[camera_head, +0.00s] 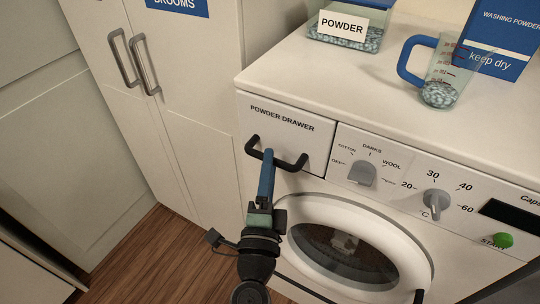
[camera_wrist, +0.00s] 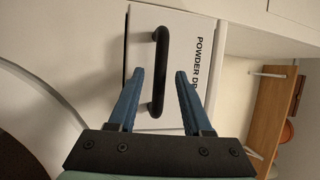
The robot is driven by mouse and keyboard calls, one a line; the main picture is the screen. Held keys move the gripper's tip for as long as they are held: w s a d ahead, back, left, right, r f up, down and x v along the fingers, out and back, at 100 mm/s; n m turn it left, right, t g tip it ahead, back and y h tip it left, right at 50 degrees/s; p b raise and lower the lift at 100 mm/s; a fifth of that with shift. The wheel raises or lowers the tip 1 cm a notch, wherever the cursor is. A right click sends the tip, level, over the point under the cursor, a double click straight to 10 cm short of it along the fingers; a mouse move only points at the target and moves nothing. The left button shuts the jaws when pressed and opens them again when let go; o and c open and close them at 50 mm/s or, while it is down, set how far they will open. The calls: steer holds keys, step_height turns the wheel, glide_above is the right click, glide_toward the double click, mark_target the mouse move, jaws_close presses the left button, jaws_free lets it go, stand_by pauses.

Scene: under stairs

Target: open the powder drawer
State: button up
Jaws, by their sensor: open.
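The powder drawer (camera_head: 287,117) is a white, labelled front at the upper left of the washing machine. It looks flush with the panel beside it, so it appears shut. Its black bar handle (camera_head: 289,164) sticks out below the label. My gripper (camera_head: 267,156) is at the left part of the handle, with blue fingers. In the wrist view the drawer front (camera_wrist: 178,28) fills the middle, and the handle (camera_wrist: 160,75) lies between the two open fingers of my gripper (camera_wrist: 159,72), with a gap on each side. I see no contact between fingers and bar.
The control panel has a programme knob (camera_head: 362,173) and a temperature knob (camera_head: 436,203), right of the drawer. The round door (camera_head: 317,206) is below. A powder box (camera_head: 345,36), measuring jug (camera_head: 442,75) and washing powder carton (camera_head: 505,30) stand on top. The brooms cupboard (camera_head: 185,100) is left.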

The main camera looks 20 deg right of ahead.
steer(key=shift+x, duration=1.2)
jaws_close()
stand_by(0.6)
